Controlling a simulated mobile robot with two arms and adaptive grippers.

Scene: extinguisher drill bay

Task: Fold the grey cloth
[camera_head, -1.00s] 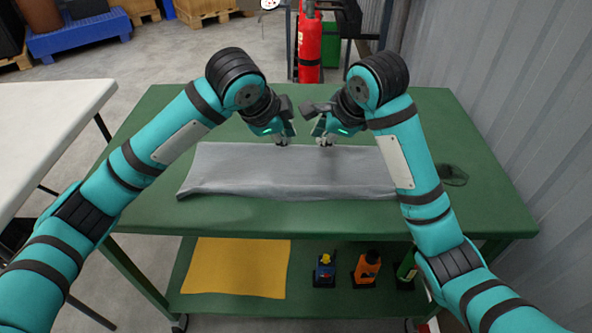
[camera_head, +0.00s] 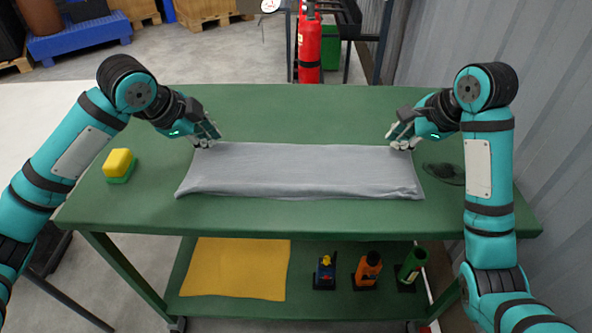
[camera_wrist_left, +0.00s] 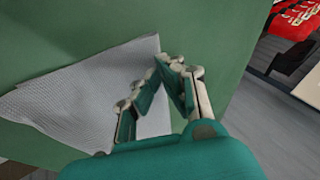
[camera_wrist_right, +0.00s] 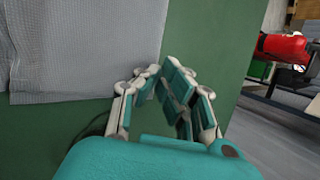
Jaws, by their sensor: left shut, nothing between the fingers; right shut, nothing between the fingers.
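The grey cloth (camera_head: 300,172) lies on the green table as a long strip, wider than deep, with its far edge straight and its near edge slightly rounded. My left gripper (camera_head: 208,144) is shut and empty at the cloth's far left corner. In the left wrist view the cloth (camera_wrist_left: 75,95) spreads beside and below the fingers (camera_wrist_left: 158,75). My right gripper (camera_head: 400,146) is shut and empty at the far right corner. In the right wrist view the cloth (camera_wrist_right: 90,45) lies left of the fingers (camera_wrist_right: 163,78). I cannot tell whether either gripper touches the cloth.
The green table (camera_head: 300,112) is clear behind the cloth. A yellow and green sponge (camera_head: 119,165) lies at its left, and a dark flat mesh item (camera_head: 445,174) at its right.

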